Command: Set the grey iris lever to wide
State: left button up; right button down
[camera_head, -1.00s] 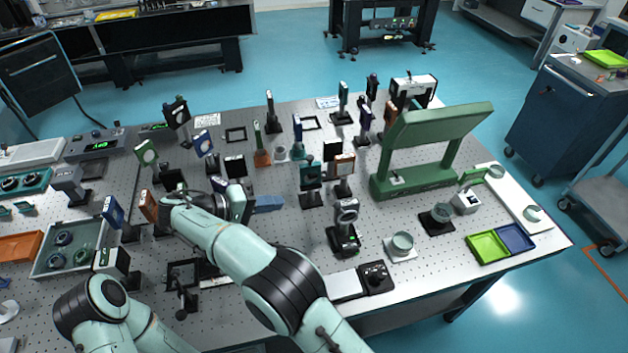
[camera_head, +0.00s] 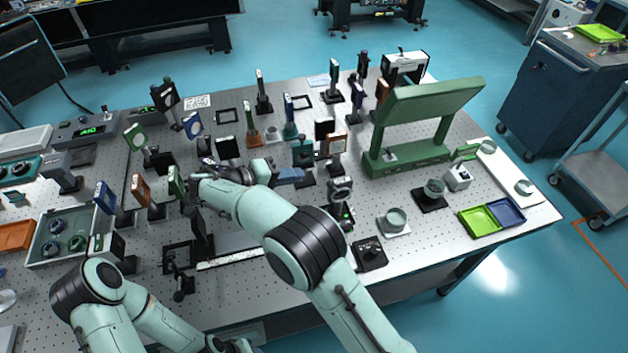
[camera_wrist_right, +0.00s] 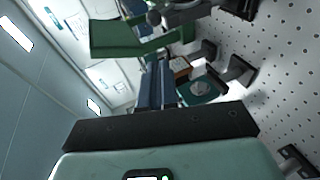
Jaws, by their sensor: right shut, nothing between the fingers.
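A grey ring on a black mount (camera_head: 340,190) stands right of centre in the head view; it appears to be the iris, but its lever is too small to make out. My right gripper (camera_head: 291,175) is shut and empty, pointing right, just left of and slightly beyond that ring, with a visible gap. In the right wrist view its blue-grey fingers (camera_wrist_right: 156,85) are together. A dark grey part at that view's top edge (camera_wrist_right: 180,14) may be the same iris, cut off. My left arm shows at the lower left of the head view, its gripper out of view.
A teal mount (camera_head: 303,152) and an orange-framed mount (camera_head: 336,146) stand close beyond my right gripper. A green raised shelf (camera_head: 410,158) stands to the right. Several optic mounts crowd the left. A black knob box (camera_head: 369,253) lies near the front edge.

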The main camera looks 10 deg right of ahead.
aim_at(333, 187)
jog(key=d, duration=0.1)
jog(key=s+d+f, duration=0.1)
jog(key=d, duration=0.1)
jog(key=d+f, duration=0.1)
jog(key=d, duration=0.1)
jog(key=shift+s, duration=0.2)
jog(key=shift+d, duration=0.1)
